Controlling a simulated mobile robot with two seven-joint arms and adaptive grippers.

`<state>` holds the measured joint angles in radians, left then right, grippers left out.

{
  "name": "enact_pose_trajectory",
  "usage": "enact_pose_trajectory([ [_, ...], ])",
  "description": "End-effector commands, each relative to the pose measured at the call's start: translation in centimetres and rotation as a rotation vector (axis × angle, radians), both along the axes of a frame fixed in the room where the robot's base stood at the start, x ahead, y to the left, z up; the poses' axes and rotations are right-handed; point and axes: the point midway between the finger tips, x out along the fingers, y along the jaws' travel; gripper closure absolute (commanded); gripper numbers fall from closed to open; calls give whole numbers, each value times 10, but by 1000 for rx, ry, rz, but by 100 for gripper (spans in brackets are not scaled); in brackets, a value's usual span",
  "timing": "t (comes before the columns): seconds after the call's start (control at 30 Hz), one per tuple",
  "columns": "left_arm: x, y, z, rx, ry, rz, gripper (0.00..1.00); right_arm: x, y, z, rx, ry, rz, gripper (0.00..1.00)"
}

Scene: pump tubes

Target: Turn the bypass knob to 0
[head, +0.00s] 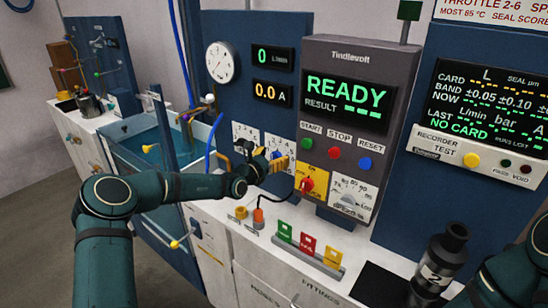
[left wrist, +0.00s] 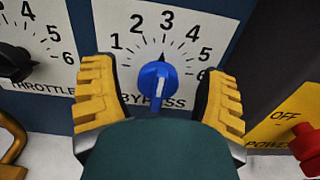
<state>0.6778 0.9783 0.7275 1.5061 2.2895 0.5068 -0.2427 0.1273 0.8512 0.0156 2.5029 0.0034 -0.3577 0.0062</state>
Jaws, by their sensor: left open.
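The blue bypass knob (left wrist: 158,80) sits in the middle of its white dial plate (left wrist: 190,28) in the left wrist view. Its white line runs roughly up and down, and a small tip at its top points near 3. The numbers 1 to 6 show; the 0 mark is not visible. My left gripper (left wrist: 160,98) is open, with one yellow finger on each side of the knob and a gap to it on both sides. In the head view my left gripper (head: 277,163) is in front of the bypass plate (head: 279,143) and hides the knob.
The black throttle knob (left wrist: 14,62) is left of the bypass plate. The red power knob (head: 307,184) is close on the right. A black cable with an orange end (head: 258,214) and several coloured tags (head: 307,245) are on the counter below.

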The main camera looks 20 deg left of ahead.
Motion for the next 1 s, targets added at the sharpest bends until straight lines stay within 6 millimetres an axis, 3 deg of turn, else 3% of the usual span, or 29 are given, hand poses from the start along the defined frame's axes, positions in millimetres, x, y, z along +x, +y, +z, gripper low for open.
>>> enact_pose_trajectory([
  [0.33, 3, -1, 0, 1, 1, 0, 26, 0, 0, 0, 0, 1, 0, 53],
  [0.37, 3, -1, 0, 1, 1, 0, 32, 0, 0, 0, 0, 1, 0, 53],
  [0.53, 3, -1, 0, 1, 1, 0, 92, 0, 0, 0, 0, 0, 0, 53],
  [0.57, 3, -1, 0, 1, 1, 0, 95, 0, 0, 0, 0, 0, 0, 53],
  [1.0, 3, 0, 2, -33, 12, 0, 96, 1, 0, 6, 0, -3, -2, 53],
])
